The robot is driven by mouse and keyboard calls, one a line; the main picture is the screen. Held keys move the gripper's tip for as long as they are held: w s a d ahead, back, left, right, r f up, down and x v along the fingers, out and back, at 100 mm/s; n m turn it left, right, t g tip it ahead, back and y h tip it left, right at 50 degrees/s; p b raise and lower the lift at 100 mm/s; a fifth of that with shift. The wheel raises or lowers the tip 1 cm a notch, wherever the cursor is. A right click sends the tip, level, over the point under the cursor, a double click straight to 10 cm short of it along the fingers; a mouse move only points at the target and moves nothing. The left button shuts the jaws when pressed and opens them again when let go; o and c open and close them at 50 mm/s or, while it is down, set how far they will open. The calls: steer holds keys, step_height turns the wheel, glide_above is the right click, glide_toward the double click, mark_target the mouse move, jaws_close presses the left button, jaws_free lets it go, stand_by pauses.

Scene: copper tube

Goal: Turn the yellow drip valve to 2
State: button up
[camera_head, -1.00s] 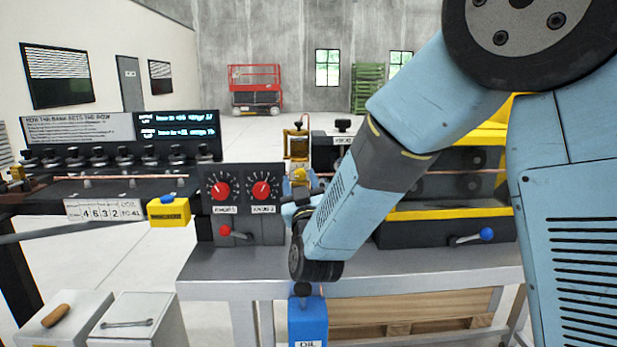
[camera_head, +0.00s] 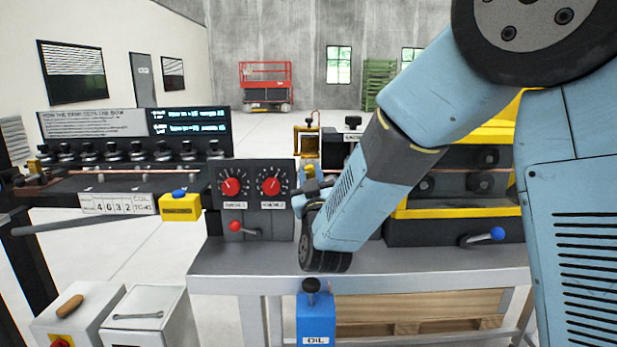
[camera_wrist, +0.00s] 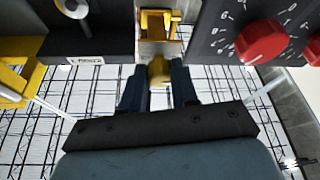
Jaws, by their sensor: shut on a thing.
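The yellow drip valve (camera_wrist: 158,72) shows in the wrist view as a brass-yellow knob under a yellow bracket. My gripper (camera_wrist: 163,86) has its two dark fingers on either side of this knob and is shut on it. In the head view the yellow drip oiler (camera_head: 307,150) stands behind the bench, just right of the two-dial panel. My arm and wrist hide the fingers and most of the valve there. I cannot read any number or mark on the valve.
The panel with two red dials (camera_head: 232,187) is close beside my gripper, with a red-knobbed lever (camera_head: 236,227) below. A yellow machine with a blue-knobbed lever (camera_head: 497,233) is at right. A blue oil can (camera_head: 315,318) stands in front of the bench (camera_head: 230,257).

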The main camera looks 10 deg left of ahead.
steer(key=shift+s+a, duration=0.15)
steer(key=shift+a, duration=0.2)
jaws_close()
steer(key=shift+d, duration=0.2)
